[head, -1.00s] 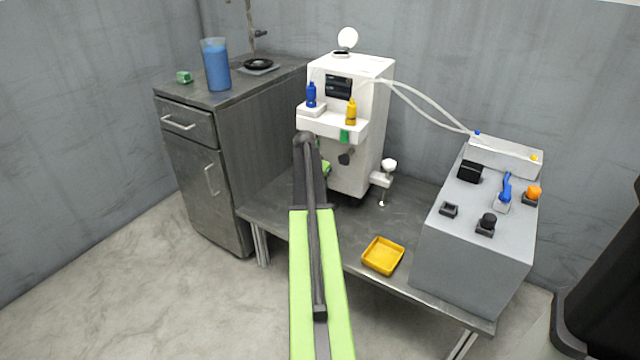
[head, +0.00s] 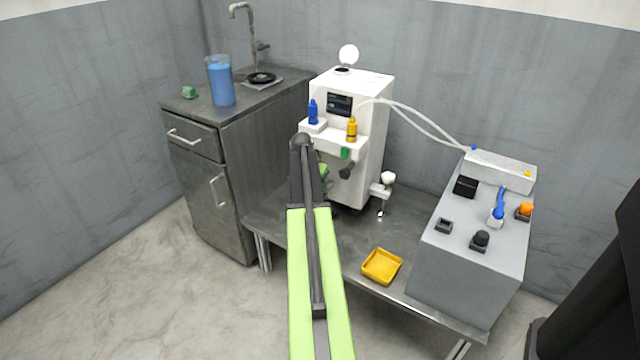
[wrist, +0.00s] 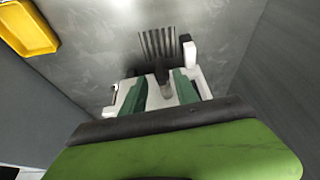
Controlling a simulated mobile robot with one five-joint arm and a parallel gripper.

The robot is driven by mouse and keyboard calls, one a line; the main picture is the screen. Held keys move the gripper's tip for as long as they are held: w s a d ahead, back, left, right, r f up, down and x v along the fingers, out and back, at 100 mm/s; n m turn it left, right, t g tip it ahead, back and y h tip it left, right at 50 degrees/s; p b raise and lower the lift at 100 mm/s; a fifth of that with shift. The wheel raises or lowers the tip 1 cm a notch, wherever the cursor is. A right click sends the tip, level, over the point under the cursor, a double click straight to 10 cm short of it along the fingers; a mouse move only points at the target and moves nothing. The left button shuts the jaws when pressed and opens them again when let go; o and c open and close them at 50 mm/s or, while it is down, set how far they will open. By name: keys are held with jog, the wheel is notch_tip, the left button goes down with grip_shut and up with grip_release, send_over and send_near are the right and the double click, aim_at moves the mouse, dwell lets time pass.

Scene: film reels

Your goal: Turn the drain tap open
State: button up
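The white machine (head: 375,115) stands on the low metal bench. A dark knob-like fitting (head: 347,169) sticks out of its front, and a white fitting with a round knob (head: 388,178) is at its lower right side. I cannot tell for sure which is the drain tap. My gripper (head: 323,172) is in front of the machine, mostly hidden by my arm. In the wrist view my gripper's green fingers (wrist: 161,90) are apart, with a dark grey stem (wrist: 164,77) between them. Narrow gaps seem to show on both sides; contact is unclear.
A yellow tray (head: 382,266) lies on the bench (head: 275,225). A grey control box (head: 470,270) with switches stands at right, joined to the machine by white hoses (head: 425,120). A metal cabinet (head: 205,190) with a blue jug (head: 220,82) stands at left.

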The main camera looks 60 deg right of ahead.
jog(key=p+v, duration=0.7)
jog(key=v, duration=0.3)
jog(key=shift+a, duration=0.1)
